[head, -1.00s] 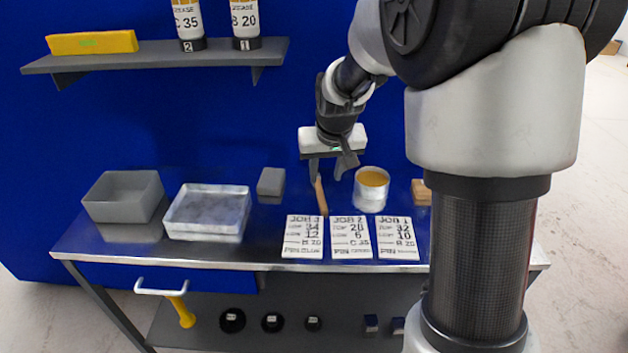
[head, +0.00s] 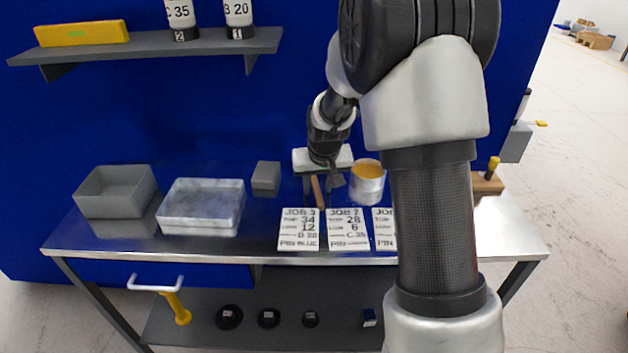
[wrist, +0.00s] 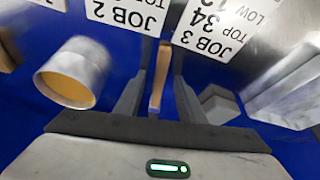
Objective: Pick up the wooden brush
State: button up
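The wooden brush (head: 317,191) stands out as a thin brown handle on the metal bench, between the job cards and the blue back wall. In the wrist view the brush (wrist: 162,72) lies lengthwise between the two fingers, with a gap on each side. My gripper (head: 320,187) is open, fingers pointing down around the handle in the head view. It also shows in the wrist view (wrist: 159,80), with nothing held. The bristle end of the brush is not clear in either view, and contact with the fingers is not visible.
A tin with amber contents (head: 367,182) stands close right of my gripper. A grey block (head: 266,176) sits to the left. Job cards (head: 299,230) lie in front. A grey bin (head: 116,205) and a marbled tray (head: 201,219) are farther left. A shelf (head: 150,47) hangs above.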

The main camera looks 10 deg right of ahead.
grip_shut()
jog(key=shift+s+r, duration=0.25)
jog(key=shift+r, duration=0.3)
notch_tip(320, 180, up, 6)
jog(key=shift+r+p, duration=0.25)
jog(key=shift+p, duration=0.6)
jog(key=s+a, duration=0.2)
jog(key=s, duration=0.7)
jog(key=s+a, duration=0.2)
jog(key=s, duration=0.8)
jog(key=shift+s+f, duration=0.15)
jog(key=shift+f, duration=0.15)
